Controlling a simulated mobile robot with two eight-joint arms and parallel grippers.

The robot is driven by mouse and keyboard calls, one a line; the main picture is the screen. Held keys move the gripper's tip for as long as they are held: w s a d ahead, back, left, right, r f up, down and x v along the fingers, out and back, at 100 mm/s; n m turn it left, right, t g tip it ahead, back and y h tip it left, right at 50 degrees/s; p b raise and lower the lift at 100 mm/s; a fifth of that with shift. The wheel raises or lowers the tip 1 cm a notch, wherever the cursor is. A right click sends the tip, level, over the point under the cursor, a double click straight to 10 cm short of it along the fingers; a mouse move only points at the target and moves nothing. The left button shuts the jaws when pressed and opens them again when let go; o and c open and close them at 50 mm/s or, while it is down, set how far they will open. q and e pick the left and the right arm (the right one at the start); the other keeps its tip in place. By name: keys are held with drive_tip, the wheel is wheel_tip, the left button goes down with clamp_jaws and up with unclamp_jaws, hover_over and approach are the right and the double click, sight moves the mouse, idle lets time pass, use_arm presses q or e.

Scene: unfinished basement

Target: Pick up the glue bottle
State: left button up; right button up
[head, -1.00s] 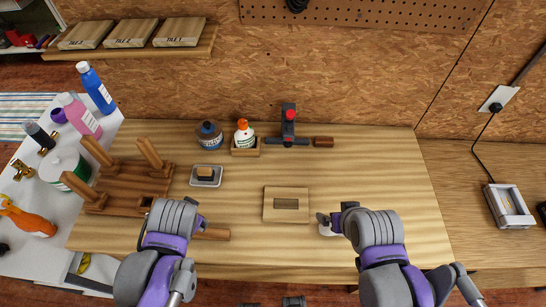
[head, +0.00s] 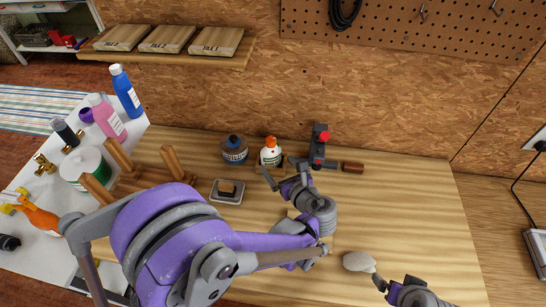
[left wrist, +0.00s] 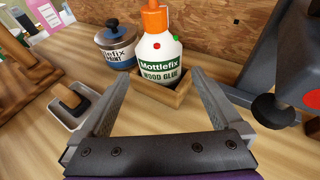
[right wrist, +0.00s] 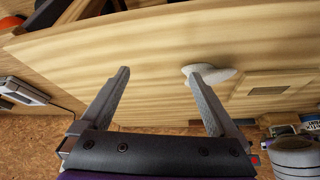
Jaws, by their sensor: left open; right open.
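The glue bottle (head: 271,154) is white with an orange cap and stands upright in a small wooden holder at the back of the bench. In the left wrist view the bottle (left wrist: 158,58), labelled "Mottlefix wood glue", stands in the holder (left wrist: 178,93), straight ahead between the two fingers. My left gripper (head: 285,173) is open and empty, just in front of the bottle; I see no contact. My right gripper (head: 394,287) is open and empty near the bench's front right, away from the bottle. It also shows in the right wrist view (right wrist: 157,74).
A blue-and-dark jar (head: 234,150) stands left of the bottle. A dark tool with a red knob (head: 319,150) stands close on the right. A small tray (head: 228,191) lies front left. A pale oval object (head: 358,262) lies by my right gripper. The bench's right side is clear.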

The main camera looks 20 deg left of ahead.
sight(274, 159)
use_arm(q)
drive_tip(key=x, duration=0.6)
drive_tip(key=shift+w+a+p, duration=0.25)
drive_tip(key=shift+p, duration=0.15)
use_arm(e)
drive_tip(key=shift+w+r, duration=0.25)
drive_tip(key=shift+r, duration=0.35)
use_arm(q)
drive_tip(key=shift+s+r, duration=0.1)
use_arm(e)
drive_tip(key=shift+s, duration=0.1)
use_arm(q)
drive_tip(key=shift+c, duration=0.3)
